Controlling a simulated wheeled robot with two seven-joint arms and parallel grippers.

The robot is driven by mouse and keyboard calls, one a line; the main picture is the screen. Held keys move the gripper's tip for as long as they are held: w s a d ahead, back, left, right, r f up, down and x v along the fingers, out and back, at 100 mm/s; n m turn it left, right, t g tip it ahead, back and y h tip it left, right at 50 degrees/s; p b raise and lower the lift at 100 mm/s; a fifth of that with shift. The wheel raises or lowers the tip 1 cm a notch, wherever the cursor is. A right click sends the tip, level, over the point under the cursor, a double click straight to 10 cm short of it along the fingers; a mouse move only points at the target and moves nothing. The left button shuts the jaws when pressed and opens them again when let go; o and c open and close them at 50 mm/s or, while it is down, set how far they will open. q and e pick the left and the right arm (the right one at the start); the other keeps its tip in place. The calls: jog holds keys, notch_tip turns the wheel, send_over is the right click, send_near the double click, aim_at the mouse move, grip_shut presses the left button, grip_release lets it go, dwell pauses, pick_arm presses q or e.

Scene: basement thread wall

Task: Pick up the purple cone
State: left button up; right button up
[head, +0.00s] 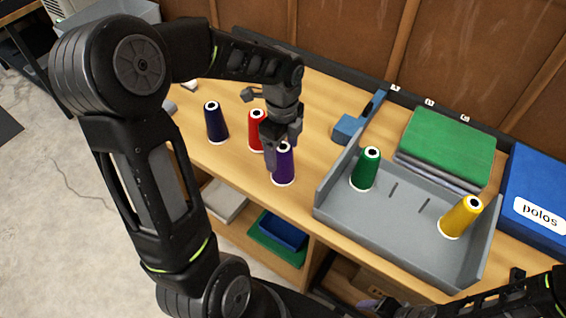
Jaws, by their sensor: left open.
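The purple cone (284,168) stands upright on the wooden bench, with its white-rimmed top hole showing. My left gripper (283,150) is open and points down at the cone, its fingers overlapping the cone's upper left side in the head view. I cannot tell whether the fingers touch it. The gripper hides part of the cone. My right arm (535,295) shows only in part at the lower right corner, and its gripper's fingertips cannot be made out.
A red cone (256,135) stands close behind the gripper, and a dark navy cone (215,124) farther left. A grey tray (395,222) to the right holds a green cone (366,168) and a yellow cone (461,217). Folded green cloth (447,146) and a blue box (540,185) lie behind.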

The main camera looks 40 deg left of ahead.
pick_arm(q)
jog(key=f+p, duration=0.1)
jog(key=f, duration=0.4)
jog(key=shift+w+f, duration=0.1)
jog(key=shift+w, duration=0.1)
jog(key=shift+c, duration=0.2)
jog(key=c, duration=1.5)
